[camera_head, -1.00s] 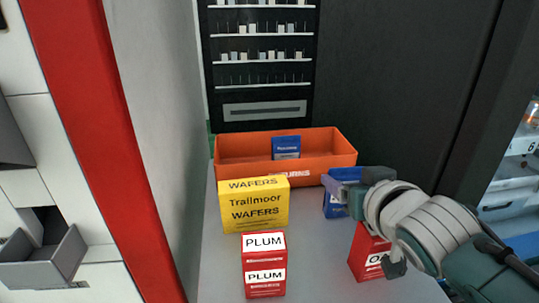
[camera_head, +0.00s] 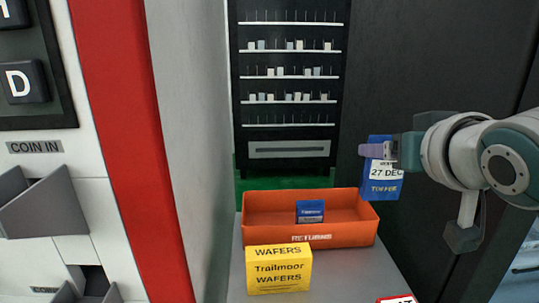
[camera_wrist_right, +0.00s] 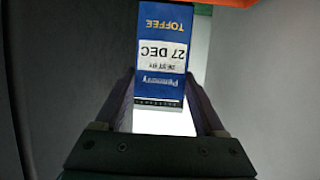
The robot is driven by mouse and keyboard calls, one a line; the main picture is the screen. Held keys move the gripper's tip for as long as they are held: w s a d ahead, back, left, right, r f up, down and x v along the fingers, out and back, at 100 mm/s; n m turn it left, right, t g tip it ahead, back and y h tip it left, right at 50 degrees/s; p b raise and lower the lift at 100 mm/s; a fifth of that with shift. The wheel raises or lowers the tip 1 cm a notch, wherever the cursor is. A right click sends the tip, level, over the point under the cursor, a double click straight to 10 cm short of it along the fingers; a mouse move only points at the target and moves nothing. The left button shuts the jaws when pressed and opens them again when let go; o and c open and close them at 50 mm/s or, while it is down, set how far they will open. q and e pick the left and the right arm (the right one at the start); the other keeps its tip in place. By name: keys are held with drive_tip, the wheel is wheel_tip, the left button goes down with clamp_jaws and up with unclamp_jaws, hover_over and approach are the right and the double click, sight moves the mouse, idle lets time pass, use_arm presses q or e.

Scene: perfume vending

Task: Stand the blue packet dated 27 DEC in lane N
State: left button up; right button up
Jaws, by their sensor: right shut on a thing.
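My right gripper (camera_head: 377,150) is shut on a blue packet (camera_head: 381,188) with a white label reading 27 DEC and the word TOFFEE below it. The packet is upright and raised, at the right of the orange bin in the head view. In the right wrist view the same packet (camera_wrist_right: 162,75) sits between the two fingers (camera_wrist_right: 160,105), its print upside down. A vending machine (camera_head: 289,149) with several shelves of small items stands at the back; its lane letters are too small to read. My left gripper is not in view.
An orange RETURNS bin (camera_head: 346,240) holds another blue packet (camera_head: 310,211). A yellow Trailmoor wafers box (camera_head: 279,269) stands before it on the grey counter. A red box edge (camera_head: 397,299) shows at the bottom. A coin panel (camera_head: 35,147) and red post (camera_head: 120,150) are at left.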

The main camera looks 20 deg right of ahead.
drive_tip(key=s+a+r+n+y+p, duration=0.2)
drive_tip(key=r+n+y, duration=0.1)
drive_tip(key=r, duration=0.3)
drive_tip(key=s+a+r+n+y+p, duration=0.2)
drive_tip(key=a+r+n+y+p, duration=0.1)
drive_tip(key=r, duration=0.3)
drive_tip(key=shift+s+y+p, duration=0.35)
drive_tip(key=shift+s+y, duration=0.05)
drive_tip(key=shift+y, duration=0.4)
drive_tip(key=s+a+r+n+g+y+p, duration=0.1)
drive_tip(key=s+a+r+n+y, duration=0.1)
drive_tip(key=s+r, duration=0.1)
drive_tip(key=s+a+r+n+g+y+p, duration=0.1)
drive_tip(key=s+a+r+n+g+y, duration=0.1)
drive_tip(key=s+r+n, duration=0.1)
drive_tip(key=s+a+r+n+g+y+p, duration=0.1)
drive_tip(key=s+a+r+n+g+y, duration=0.1)
drive_tip(key=s+r+n+y, duration=0.1)
drive_tip(key=shift+s+a+r, duration=0.3)
drive_tip(key=shift+s+a, duration=0.1)
drive_tip(key=shift+s, duration=0.25)
wheel_tip(320, 180, up, 33)
drive_tip(key=p, duration=3.8)
drive_tip(key=shift+r, duration=0.2)
drive_tip(key=shift+w+a, duration=0.1)
